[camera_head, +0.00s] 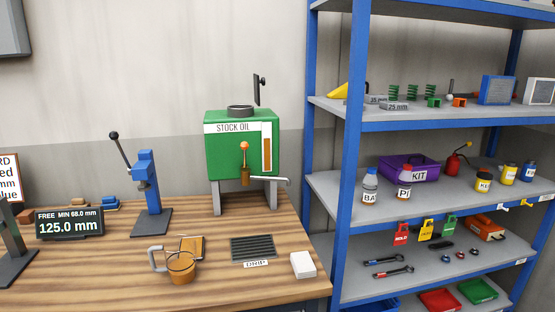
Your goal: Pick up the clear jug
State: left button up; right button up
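The clear jug (182,269) stands on the wooden bench (100,285) near its front. It looks brown-amber; I cannot tell if that is oil inside or the wood seen through it. Its pale grey handle (155,260) points left. A small brown pad (192,243) lies just behind it. Neither of my grippers shows in the head view.
A green stock oil tank (225,152) on legs stands behind the jug. A blue lever press (147,180) and a 125.0 mm display (69,223) are to the left. A dark grate (253,248) and white block (303,264) lie right. Blue shelving (352,150) stands beyond.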

aim_at(172, 261)
jog(key=l+u, duration=0.2)
jog(key=l, duration=0.45)
jog(key=l+u, duration=0.25)
jog(key=l, duration=0.4)
jog(key=l+u, duration=0.2)
jog(key=l, duration=0.4)
jog(key=k+l+u, duration=0.25)
jog(key=l, duration=0.4)
jog(key=i, duration=0.1)
